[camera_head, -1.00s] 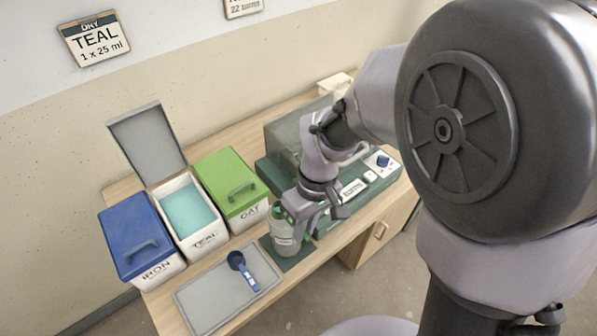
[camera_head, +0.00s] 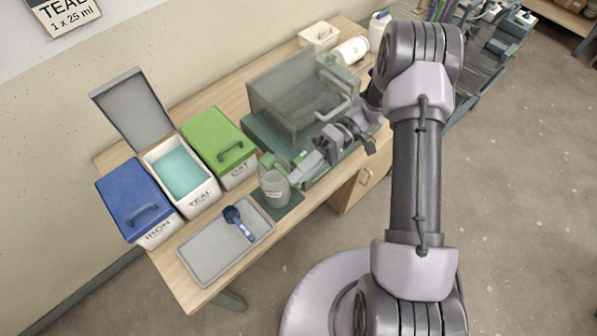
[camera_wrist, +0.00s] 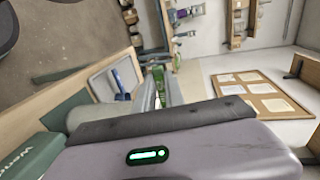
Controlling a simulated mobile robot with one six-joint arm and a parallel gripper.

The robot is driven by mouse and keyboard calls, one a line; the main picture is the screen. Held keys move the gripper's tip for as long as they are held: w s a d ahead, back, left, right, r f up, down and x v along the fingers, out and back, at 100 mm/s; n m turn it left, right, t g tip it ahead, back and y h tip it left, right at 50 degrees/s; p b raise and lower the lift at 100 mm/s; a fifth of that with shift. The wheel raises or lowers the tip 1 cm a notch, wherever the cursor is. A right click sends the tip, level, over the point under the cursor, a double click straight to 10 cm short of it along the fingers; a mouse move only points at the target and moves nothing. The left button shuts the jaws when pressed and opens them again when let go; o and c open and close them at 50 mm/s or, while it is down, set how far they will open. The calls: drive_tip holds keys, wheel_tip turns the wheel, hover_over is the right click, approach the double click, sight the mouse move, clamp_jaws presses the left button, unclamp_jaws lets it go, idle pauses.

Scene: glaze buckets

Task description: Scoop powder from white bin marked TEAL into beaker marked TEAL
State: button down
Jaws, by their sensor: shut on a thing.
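The white bin marked TEAL (camera_head: 203,199) stands between two closed bins, its grey lid (camera_head: 131,108) raised and teal powder (camera_head: 180,172) showing inside. The blue scoop (camera_head: 236,220) lies in the grey tray (camera_head: 197,268); it also shows in the wrist view (camera_wrist: 118,85). The grey translucent beaker (camera_head: 274,190) stands upright on a dark green mat (camera_head: 291,208); its label is too small to read.
A wall sign (camera_head: 62,12) reads TEAL, 1 x 25 ml. Open floor lies in front of the bench.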

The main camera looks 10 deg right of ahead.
idle(0.4)
drive_tip(key=shift+s+a+r, duration=0.15)
drive_tip(key=shift+a+r, duration=0.05)
drive_tip(key=shift+a, duration=0.15)
drive_tip(key=g+y, duration=0.1)
drive_tip(key=y, duration=0.1)
drive_tip(key=shift+d+f+g+y, duration=0.15)
drive_tip(key=shift+d+g+y, duration=0.1)
drive_tip(key=shift+g+y, duration=0.15)
drive_tip(key=shift+w, duration=0.2)
idle(0.9)
